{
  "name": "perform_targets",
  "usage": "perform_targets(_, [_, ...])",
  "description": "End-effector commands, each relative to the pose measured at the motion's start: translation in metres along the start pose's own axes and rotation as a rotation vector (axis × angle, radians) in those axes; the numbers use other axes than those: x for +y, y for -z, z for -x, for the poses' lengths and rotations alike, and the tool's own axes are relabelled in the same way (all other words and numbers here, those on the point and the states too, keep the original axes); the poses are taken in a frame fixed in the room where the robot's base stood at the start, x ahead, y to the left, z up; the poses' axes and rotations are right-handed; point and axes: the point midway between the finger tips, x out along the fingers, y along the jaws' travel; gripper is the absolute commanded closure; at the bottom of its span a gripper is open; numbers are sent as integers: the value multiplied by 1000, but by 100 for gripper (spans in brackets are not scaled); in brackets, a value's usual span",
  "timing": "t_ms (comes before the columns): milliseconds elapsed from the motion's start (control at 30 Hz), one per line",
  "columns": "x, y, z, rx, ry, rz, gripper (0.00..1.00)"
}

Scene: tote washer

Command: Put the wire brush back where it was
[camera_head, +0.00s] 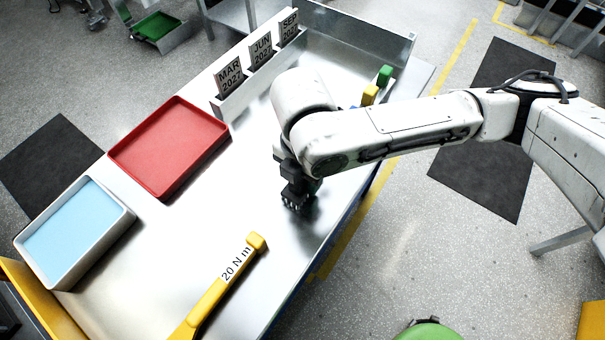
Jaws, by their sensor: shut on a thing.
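My gripper (297,197) points down low over the middle of the steel bench (262,178), between the red tray and the bench's near right edge. A small dark thing shows at its fingertips, and the gripper is shut on it. I take it to be the wire brush, but the fingers and arm hide most of it and its shape is not clear. I cannot tell whether it touches the bench. No other wire brush shows.
A red tray (170,147) and a light-blue-filled tray (126,213) lie left. A yellow tool marked "20 N m" (215,297) lies in front. Date cards (262,49) stand behind. Green (384,76) and yellow (369,95) blocks stand near the right edge.

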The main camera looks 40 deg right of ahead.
Motion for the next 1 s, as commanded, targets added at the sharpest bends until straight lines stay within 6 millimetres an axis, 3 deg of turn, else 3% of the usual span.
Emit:
perform_targets(300, [0, 0, -3, 0, 0, 0, 100])
perform_targets(333, [0, 0, -3, 0, 0, 0, 52])
perform_targets(633, [0, 0, -3, 0, 0, 0, 23])
perform_targets(800, [0, 0, -3, 0, 0, 0, 23])
perform_targets(1000, [0, 0, -3, 0, 0, 0, 4])
